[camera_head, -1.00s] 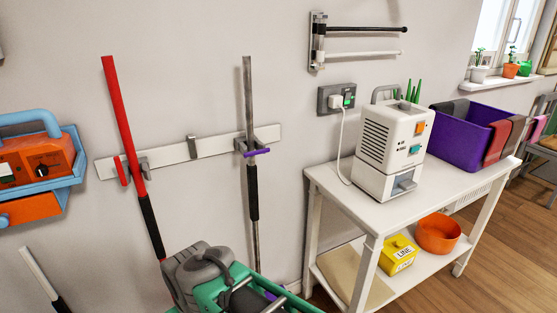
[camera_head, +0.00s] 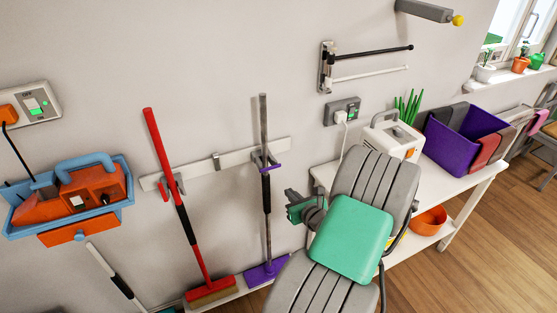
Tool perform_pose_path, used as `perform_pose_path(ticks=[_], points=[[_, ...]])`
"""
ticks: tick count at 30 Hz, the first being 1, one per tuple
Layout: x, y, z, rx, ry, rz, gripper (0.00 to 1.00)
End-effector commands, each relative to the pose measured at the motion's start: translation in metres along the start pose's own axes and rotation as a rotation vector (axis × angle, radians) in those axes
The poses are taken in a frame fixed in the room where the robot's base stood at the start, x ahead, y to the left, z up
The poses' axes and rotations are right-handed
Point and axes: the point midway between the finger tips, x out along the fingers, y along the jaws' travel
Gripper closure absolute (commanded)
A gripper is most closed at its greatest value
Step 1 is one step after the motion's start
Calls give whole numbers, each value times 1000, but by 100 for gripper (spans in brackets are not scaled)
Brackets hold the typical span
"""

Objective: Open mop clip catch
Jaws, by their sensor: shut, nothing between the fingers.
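A pale wall rail (camera_head: 208,166) carries grey clips. The right clip, with a purple catch (camera_head: 271,167), lies across a grey pole (camera_head: 264,125) that has a black grip and a purple head (camera_head: 262,272). The left clip, with a red catch (camera_head: 164,191), is at a red-handled broom (camera_head: 157,140) with a tan-bristled head. Both poles stand nearly upright against the wall. My gripper (camera_head: 290,196) is shut and empty, to the right of the grey pole and below the purple catch. My grey and green arm hides part of the table behind it.
A white table (camera_head: 470,183) at the right holds a white machine (camera_head: 392,138) and a purple bin (camera_head: 455,140); an orange bowl (camera_head: 429,220) is below. A blue tray (camera_head: 100,215) with an orange box is at the left. A folding rack (camera_head: 327,68) hangs above the socket.

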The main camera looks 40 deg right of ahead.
Motion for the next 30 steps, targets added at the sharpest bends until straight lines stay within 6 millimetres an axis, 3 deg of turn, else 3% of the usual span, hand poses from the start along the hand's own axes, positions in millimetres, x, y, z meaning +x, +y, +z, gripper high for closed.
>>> perform_pose_path(ticks=[11, 24, 27, 30], points=[[10, 1, -1, -7, 1, 4, 100], [101, 3, -1, -10, 2, 7, 100], [95, 1, 22, -10, -2, 3, 100], [90, 1, 32, -10, 0, 3, 100]])
